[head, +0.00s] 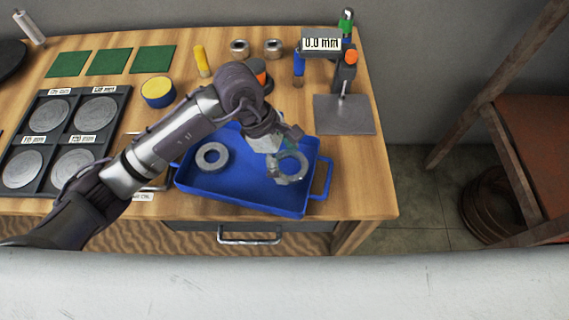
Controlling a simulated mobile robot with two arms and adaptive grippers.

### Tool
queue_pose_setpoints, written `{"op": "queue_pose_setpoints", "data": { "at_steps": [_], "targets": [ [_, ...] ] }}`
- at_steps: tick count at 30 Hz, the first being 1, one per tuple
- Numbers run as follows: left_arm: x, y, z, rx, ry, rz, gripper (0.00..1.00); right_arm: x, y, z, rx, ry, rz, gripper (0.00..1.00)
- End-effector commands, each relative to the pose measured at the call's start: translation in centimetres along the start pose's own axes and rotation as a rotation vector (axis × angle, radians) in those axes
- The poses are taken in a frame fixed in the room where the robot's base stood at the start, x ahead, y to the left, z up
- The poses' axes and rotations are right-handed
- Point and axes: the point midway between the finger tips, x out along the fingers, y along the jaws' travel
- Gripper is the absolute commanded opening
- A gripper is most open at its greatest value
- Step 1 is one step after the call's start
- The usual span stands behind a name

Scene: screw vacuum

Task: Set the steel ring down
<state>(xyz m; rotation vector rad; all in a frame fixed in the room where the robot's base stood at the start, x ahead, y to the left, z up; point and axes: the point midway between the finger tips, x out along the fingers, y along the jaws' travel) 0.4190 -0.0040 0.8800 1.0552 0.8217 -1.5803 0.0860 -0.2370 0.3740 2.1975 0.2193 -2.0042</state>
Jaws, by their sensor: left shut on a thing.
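My left gripper (284,146) reaches in from the left over the right half of the blue tray (250,202). It is shut on a steel ring (289,180), gripping the ring's upper edge. The held ring shows over the tray's right side; I cannot tell whether it touches the tray floor. A second grey ring (212,157) lies flat in the left part of the tray. The fingertips partly cover the held ring. My right gripper is not in view.
A gauge with a "0.0 mm" display (321,44) and grey base plate (345,126) stands behind the tray on the right. A dark rack with round discs (98,112) is at left.

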Motion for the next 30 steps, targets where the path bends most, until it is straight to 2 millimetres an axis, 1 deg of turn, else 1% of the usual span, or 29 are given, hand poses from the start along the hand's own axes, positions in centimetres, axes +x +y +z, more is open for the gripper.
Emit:
{"op": "queue_pose_setpoints", "data": {
  "at_steps": [2, 5, 9, 12, 21, 22, 25, 30],
  "targets": [
    [0.1, 0.2, -0.2, 0.001, -0.002, 0.001, 0.27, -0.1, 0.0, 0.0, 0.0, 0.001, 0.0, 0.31],
    [0.8, 0.2, -0.5, -0.001, -0.002, 0.0, 0.27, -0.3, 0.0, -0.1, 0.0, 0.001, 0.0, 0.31],
    [2.7, 0.1, -1.3, -0.002, -0.003, -0.003, 0.27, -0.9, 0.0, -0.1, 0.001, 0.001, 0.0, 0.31],
    [3.6, 0.1, -1.6, 0.0, -0.003, 0.0, 0.27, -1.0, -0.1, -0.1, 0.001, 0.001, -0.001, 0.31],
    [3.9, 0.2, -1.8, 0.002, -0.002, 0.002, 0.27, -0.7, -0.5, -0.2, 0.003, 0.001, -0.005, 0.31],
    [4.0, 0.1, -1.9, 0.001, -0.001, 0.001, 0.82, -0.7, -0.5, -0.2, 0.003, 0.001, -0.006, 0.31],
    [3.9, 0.1, -1.8, 0.001, -0.001, 0.001, 0.99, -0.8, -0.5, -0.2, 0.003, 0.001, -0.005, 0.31],
    [3.9, 0.1, -1.8, 0.001, -0.001, 0.001, 1.0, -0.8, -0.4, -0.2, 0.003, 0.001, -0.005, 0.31]
  ]
}}
